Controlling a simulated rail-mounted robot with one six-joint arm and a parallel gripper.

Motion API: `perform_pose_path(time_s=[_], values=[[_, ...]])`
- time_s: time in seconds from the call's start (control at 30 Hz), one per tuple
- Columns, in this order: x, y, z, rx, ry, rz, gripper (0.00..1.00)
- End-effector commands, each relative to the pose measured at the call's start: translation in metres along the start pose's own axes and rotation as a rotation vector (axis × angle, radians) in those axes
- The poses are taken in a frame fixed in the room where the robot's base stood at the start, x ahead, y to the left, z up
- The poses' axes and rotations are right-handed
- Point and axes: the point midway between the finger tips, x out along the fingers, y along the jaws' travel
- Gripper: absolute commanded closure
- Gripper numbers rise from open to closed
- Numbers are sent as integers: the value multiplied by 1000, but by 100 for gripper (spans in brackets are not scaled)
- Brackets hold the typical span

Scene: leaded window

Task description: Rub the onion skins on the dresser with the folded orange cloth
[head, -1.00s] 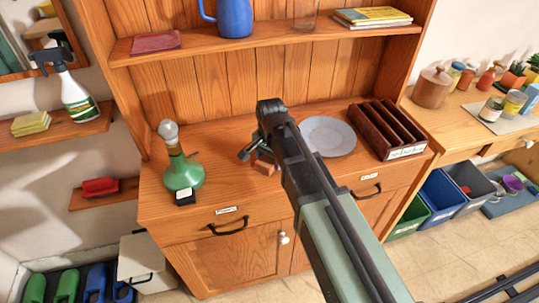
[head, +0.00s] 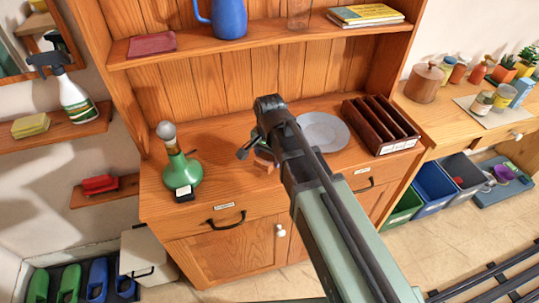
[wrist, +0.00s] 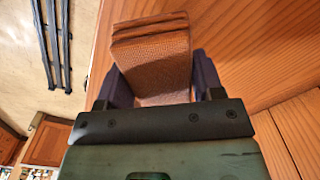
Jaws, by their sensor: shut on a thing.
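My gripper (wrist: 152,82) is shut on the folded orange cloth (wrist: 150,55), which sits between its two dark fingers in the wrist view. The cloth looks like a thick ribbed pad with folded layers at its far end. In the head view my gripper (head: 258,156) is low over the middle of the dresser top (head: 225,150), mostly behind my own arm. I cannot tell whether the cloth touches the wood. I cannot make out any onion skins; my arm and the cloth hide part of the top.
A grey plate (head: 325,132) and a dark slotted rack (head: 382,126) stand to the right. A shelf (head: 270,42) with a blue jug (head: 231,18) is above.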

Motion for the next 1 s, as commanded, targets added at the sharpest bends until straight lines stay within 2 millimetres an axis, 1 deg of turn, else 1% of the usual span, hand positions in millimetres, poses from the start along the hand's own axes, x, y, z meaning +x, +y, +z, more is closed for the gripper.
perform_pose_path(time_s=[0.03,0.13,0.43,0.53,0.73,1.0], values=[[-14,0,0,0,0,0,58],[-24,0,0,0,0,0,58],[-22,0,0,0,0,-1,58],[-30,0,0,0,1,-1,58],[-54,0,0,0,1,-1,58],[-52,0,0,0,1,-1,58]])
